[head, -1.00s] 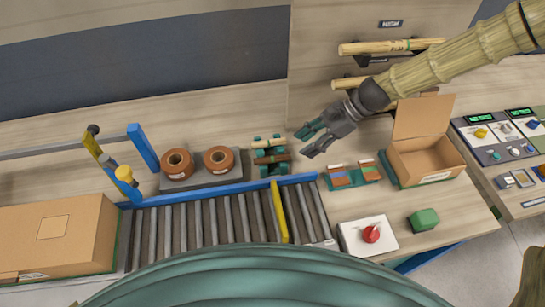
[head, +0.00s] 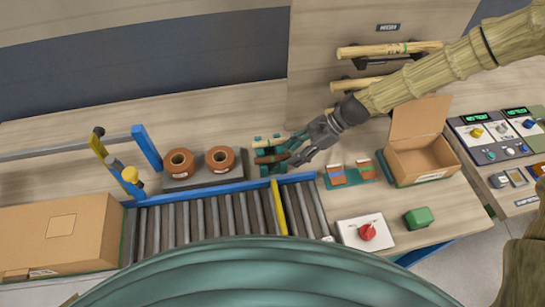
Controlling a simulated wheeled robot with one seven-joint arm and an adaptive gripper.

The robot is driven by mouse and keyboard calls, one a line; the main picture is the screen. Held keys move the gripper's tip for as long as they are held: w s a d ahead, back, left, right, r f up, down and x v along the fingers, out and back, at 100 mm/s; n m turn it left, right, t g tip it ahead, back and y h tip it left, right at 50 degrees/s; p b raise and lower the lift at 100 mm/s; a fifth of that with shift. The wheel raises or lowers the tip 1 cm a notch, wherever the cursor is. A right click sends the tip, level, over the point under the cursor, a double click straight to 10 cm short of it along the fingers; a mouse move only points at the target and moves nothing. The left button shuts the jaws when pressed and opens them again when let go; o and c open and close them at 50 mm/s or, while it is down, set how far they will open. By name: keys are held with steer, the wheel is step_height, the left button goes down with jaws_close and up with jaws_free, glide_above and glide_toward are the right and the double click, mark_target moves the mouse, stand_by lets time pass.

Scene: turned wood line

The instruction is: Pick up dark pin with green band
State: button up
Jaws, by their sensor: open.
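A small green rack (head: 277,170) stands on the bench behind the conveyor. A dark brown pin (head: 269,159) lies across it, and a paler pin (head: 266,143) lies behind that one. A green band on the dark pin is too small to make out. My gripper (head: 290,152) is open at the right end of the rack, its fingers reaching left toward the dark pin's right end. The fingers cover part of the rack and the pin ends. I cannot tell whether they touch the pin.
Two brown rolls (head: 179,163) stand on a grey base left of the rack. A roller conveyor (head: 205,218) with a blue rail runs in front. A green tray (head: 361,176) and an open cardboard box (head: 422,160) are to the right. Long wooden rods (head: 390,50) hang on the back panel.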

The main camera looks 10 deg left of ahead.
steer(key=c, duration=0.9)
steer(key=shift+c, duration=0.2)
steer(key=shift+r, duration=0.1)
